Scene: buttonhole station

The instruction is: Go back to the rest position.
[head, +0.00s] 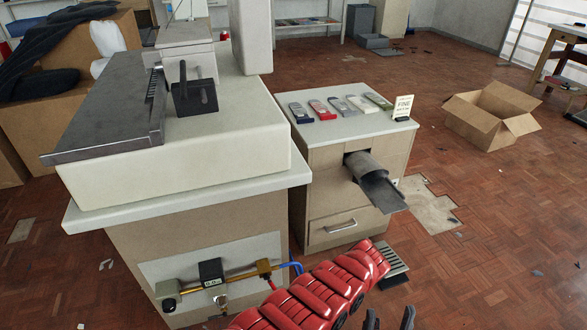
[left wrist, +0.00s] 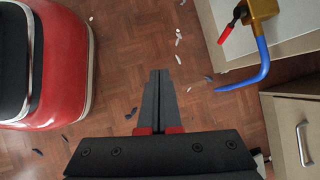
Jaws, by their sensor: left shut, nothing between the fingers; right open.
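My right gripper (head: 390,314) shows at the bottom edge of the head view, where two dark fingertips stand apart. It is open, with nothing seen between the tips, and the rest of it is cut off by the frame. My left gripper (left wrist: 160,75) shows in the left wrist view. Its dark fingers are together and empty, pointing over the parquet floor. The blue hose (left wrist: 250,75) and its brass fitting (left wrist: 263,8) are to the right of the fingers, apart from them.
The sewing station bench (head: 200,210) stands at left with a brass pipe (head: 240,276) on its front. A drawer cabinet (head: 345,215) with a grey chute (head: 378,185) stands beside it. A cardboard box (head: 490,125) is on the open floor (head: 500,230) at right.

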